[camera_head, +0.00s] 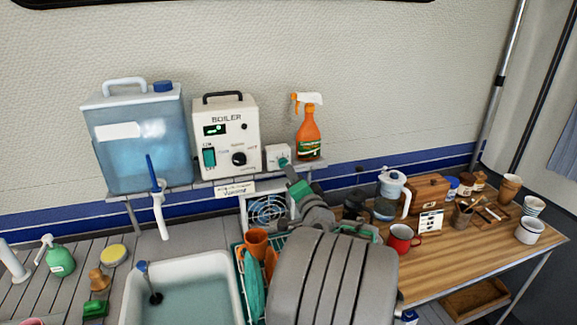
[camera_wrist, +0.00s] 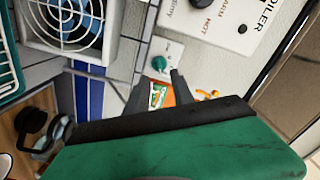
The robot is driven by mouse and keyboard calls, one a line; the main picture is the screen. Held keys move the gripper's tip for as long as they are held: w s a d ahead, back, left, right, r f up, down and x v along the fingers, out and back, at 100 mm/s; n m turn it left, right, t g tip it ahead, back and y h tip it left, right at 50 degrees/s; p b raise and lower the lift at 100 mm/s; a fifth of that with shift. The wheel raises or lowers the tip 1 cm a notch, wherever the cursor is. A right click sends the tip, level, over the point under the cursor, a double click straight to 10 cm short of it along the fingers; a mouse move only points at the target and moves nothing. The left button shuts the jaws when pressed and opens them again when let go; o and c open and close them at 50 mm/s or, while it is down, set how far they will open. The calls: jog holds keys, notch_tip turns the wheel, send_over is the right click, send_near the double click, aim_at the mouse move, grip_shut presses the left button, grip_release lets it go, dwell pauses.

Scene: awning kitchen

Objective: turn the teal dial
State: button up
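The teal dial (camera_head: 284,162) sits on the front of a small white box (camera_head: 272,153) on the shelf, right of the boiler. In the wrist view the dial (camera_wrist: 158,63) shows just beyond my fingertips, roughly in line with the gap between them. My gripper (camera_wrist: 157,78) is open, with its two dark fingers apart and nothing held between them. In the head view my gripper (camera_head: 291,174) is close in front of the dial and partly overlaps it. Whether the fingertips touch the dial I cannot tell.
The white boiler (camera_head: 228,125) stands left of the box, and an orange spray bottle (camera_head: 309,135) stands right. A fan (camera_head: 266,211) is below the shelf. A dish rack with orange cups (camera_head: 256,243) and a sink (camera_head: 190,285) are lower. A red mug (camera_head: 401,240) stands on the wooden table.

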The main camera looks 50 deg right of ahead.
aim_at(284, 163)
jog(key=p+x, duration=0.1)
jog(key=x, duration=0.3)
jog(key=shift+w+d, duration=0.15)
jog(key=shift+w, duration=0.2)
jog(key=shift+c, duration=0.3)
grip_shut()
